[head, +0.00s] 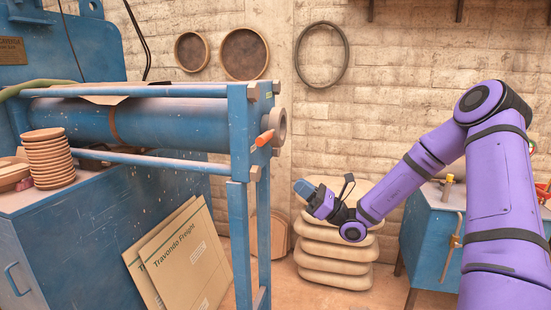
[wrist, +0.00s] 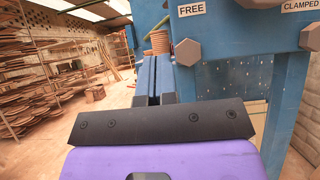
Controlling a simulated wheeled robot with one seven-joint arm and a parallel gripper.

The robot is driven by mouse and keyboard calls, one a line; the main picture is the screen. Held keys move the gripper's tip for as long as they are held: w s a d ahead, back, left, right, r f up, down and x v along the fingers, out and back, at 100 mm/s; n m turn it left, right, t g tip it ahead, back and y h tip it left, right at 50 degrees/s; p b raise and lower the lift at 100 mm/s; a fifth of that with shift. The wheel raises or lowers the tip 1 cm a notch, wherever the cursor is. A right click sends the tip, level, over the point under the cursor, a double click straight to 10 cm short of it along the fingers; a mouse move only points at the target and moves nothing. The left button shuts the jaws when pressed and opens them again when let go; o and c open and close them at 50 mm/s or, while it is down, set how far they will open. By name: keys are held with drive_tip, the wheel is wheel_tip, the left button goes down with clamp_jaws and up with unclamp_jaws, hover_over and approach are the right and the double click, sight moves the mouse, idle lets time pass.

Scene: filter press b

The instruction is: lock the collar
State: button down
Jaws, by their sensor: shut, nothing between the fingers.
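The collar (head: 278,127) is a grey-brown ring on the end plate of the blue press, in the head view. An orange-tipped lever (head: 264,138) sticks out at its left, pointing slightly left and down. In the wrist view, a FREE label (wrist: 192,9) and a CLAMPED label (wrist: 297,5) show on the blue end plate. A dark rounded edge between them is cut off at the top; I cannot tell if it is the collar. My gripper (head: 302,188) is shut and empty, below and right of the collar, apart from it. Its blue fingers (wrist: 155,78) lie together in the wrist view.
Hex bolts (wrist: 188,52) stick out of the end plate near the fingers. Stacked sacks (head: 335,250) stand behind my gripper. A blue bench (head: 430,220) stands at the right, behind my arm. Cardboard sheets (head: 180,260) lean under the press.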

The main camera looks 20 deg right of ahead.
sight(272, 132)
drive_tip(key=s+d+r+x, duration=0.1)
drive_tip(key=r+x, duration=0.1)
drive_tip(key=x, duration=1)
drive_tip(key=shift+w+r, duration=0.2)
drive_tip(key=shift+r, duration=0.2)
drive_tip(key=shift+a, duration=0.1)
